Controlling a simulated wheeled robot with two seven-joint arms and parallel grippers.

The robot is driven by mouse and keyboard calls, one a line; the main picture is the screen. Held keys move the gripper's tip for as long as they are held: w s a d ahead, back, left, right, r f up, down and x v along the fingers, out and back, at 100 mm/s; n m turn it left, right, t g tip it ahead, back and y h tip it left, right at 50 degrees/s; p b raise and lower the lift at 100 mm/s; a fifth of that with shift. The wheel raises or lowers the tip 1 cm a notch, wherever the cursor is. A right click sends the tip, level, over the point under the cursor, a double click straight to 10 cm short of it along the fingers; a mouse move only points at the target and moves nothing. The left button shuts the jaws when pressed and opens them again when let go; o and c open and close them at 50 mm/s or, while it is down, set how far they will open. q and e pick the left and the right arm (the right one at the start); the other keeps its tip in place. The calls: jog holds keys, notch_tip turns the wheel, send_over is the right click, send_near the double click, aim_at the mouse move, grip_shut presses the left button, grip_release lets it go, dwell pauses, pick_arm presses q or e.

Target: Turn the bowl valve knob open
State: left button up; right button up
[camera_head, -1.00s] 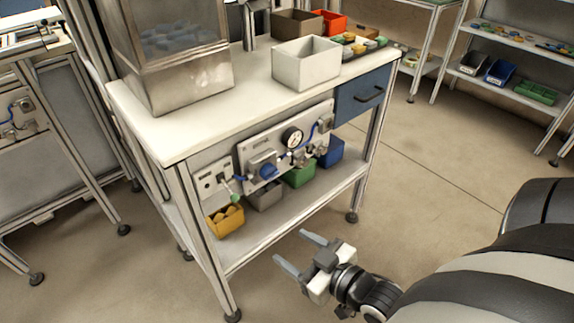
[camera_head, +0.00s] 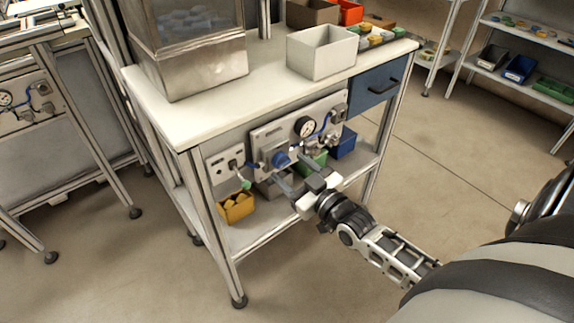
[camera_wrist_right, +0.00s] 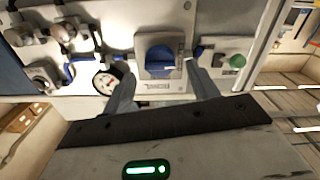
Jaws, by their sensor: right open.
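The blue valve knob (camera_head: 281,158) sits on a grey block on the panel (camera_head: 262,136) below the worktop. In the right wrist view the knob (camera_wrist_right: 158,61) faces the camera, above a small label plate. My right gripper (camera_head: 290,170) is open and empty in front of the panel. In the wrist view its two fingers (camera_wrist_right: 160,78) point at the knob, one to each side. They look slightly short of it, though I cannot tell whether either touches. My left gripper is not in view.
A pressure gauge (camera_head: 305,127) and blue tubing are beside the knob. A yellow bin (camera_head: 237,206), a green bin and a blue bin (camera_head: 344,143) stand on the lower shelf (camera_head: 262,236). A drawer (camera_head: 372,88) is at the right.

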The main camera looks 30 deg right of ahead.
aim_at(282, 162)
jog(key=shift+w+a, duration=0.1)
jog(key=shift+w, duration=1.05)
jog(key=c, duration=1)
